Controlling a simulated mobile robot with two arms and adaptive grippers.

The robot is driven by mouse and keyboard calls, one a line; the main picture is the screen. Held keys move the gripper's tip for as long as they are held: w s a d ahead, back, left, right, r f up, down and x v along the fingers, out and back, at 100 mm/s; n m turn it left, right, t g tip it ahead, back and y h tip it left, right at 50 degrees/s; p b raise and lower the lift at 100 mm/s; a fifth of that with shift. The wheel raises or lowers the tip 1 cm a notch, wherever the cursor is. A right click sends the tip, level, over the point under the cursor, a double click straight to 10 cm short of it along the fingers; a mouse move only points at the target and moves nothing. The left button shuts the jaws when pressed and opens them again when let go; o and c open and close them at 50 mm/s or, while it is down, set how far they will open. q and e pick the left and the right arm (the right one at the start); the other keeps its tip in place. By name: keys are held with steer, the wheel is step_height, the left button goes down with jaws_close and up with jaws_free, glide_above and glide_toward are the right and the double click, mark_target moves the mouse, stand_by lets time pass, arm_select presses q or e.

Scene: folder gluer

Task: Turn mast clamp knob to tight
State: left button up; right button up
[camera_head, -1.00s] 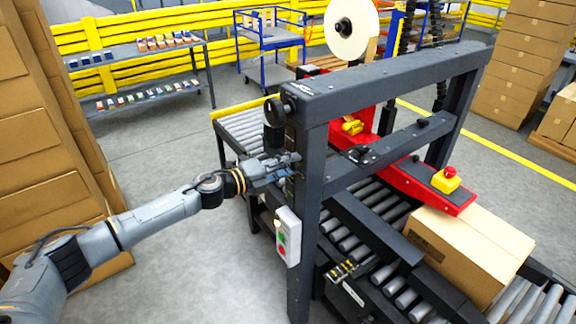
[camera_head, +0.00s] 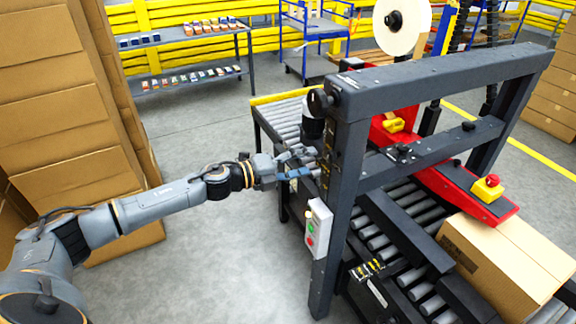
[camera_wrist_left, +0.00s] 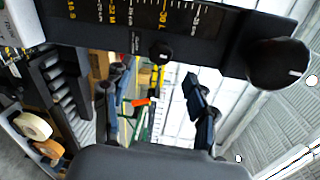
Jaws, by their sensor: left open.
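The dark mast (camera_head: 345,200) of the machine frame carries a printed scale, which shows in the left wrist view (camera_wrist_left: 180,14). A small black knob (camera_wrist_left: 161,53) with a white mark sits beside the scale. A larger round black knob (camera_wrist_left: 278,65) with a white dot is at the right; a black knob (camera_head: 320,101) also shows at the mast top in the head view. I cannot tell for sure which is the clamp knob. My left gripper (camera_head: 307,163) is open and empty beside the mast, its fingers (camera_wrist_left: 155,100) apart below the small knob in the wrist view. My right gripper is not in view.
A grey switch box (camera_head: 319,228) hangs on the mast below my gripper. A roller conveyor (camera_head: 283,120) runs behind the mast. A carton (camera_head: 500,262) lies under the red arm (camera_head: 455,185). Stacked boxes (camera_head: 60,110) stand at left. Floor between is clear.

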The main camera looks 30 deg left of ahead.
arm_select(q)
steer(key=shift+v, duration=2.6)
steer(key=shift+f, duration=0.1)
